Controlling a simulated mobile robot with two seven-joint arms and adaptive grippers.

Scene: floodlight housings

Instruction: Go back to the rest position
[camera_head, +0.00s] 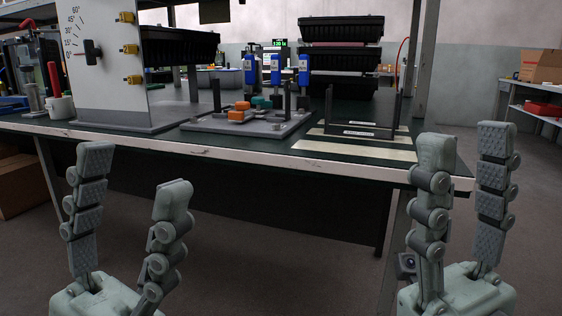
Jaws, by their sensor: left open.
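My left gripper (135,188) is in the lower left, in front of the workbench. Its fingers point up, stand apart and hold nothing. My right gripper (467,145) is in the lower right, near the bench's right front corner. Its fingers are also upright and apart, with nothing between them. Both grippers are clear of the workbench (250,155), which has a dark green top and a pale, worn front edge.
On the bench are a white panel with an angle scale (95,85), a grey fixture plate (245,128) with orange and teal parts, blue clamps (277,70), a dark plate stand (360,130) and stacked black bins (340,30). A side shelf (535,115) stands right. Floor in front is clear.

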